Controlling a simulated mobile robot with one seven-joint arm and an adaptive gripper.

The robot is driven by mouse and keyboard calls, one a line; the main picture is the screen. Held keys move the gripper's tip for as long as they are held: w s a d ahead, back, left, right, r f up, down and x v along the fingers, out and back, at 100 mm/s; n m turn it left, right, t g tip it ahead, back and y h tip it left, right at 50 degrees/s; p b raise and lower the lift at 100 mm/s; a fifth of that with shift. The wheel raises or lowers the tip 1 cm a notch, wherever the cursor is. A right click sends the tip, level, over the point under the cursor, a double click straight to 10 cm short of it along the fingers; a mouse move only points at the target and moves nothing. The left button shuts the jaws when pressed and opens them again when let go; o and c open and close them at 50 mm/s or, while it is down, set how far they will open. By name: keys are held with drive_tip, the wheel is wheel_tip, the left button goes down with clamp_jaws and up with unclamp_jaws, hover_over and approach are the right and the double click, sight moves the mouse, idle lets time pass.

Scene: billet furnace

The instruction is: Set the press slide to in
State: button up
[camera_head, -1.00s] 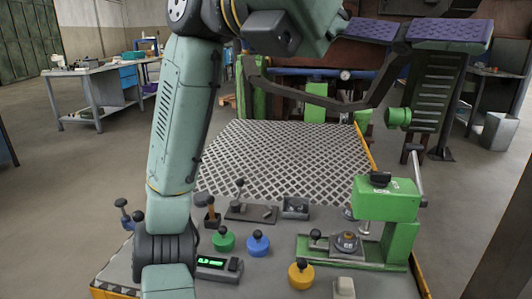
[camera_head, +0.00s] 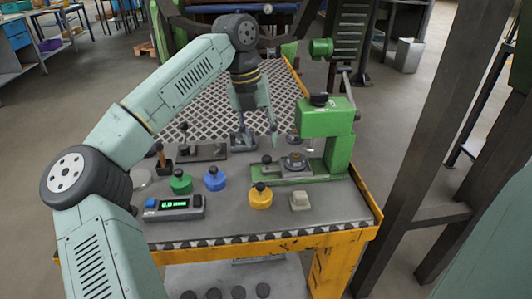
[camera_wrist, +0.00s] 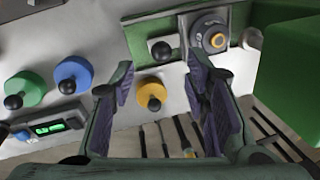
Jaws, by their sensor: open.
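The green press (camera_head: 325,118) stands on the right of the bench. Its slide (camera_head: 270,172) lies on the low green base, with a black knob (camera_head: 267,159) at the left and a round grey die (camera_head: 295,163) with an orange centre beside it. The die sits below the left edge of the press head; I cannot tell how far in the slide is. My gripper (camera_head: 254,118) is open and empty, pointing down above the bench, apart from the slide. In the wrist view, the knob (camera_wrist: 160,51) and die (camera_wrist: 212,37) show beyond my open fingers (camera_wrist: 160,75).
Green (camera_head: 181,182), blue (camera_head: 214,178) and yellow (camera_head: 260,196) round pieces with black knobs stand left of and before the press. A display box (camera_head: 175,208) and a pale block (camera_head: 300,201) are near the front edge. A mesh plate (camera_head: 205,103) lies behind.

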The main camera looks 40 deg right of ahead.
sight(266, 156)
drive_tip(key=f, duration=0.4)
drive_tip(key=s+d+f, duration=0.1)
drive_tip(key=shift+f, duration=0.4)
drive_tip(key=shift+c, duration=0.2)
clamp_jaws()
idle(0.3)
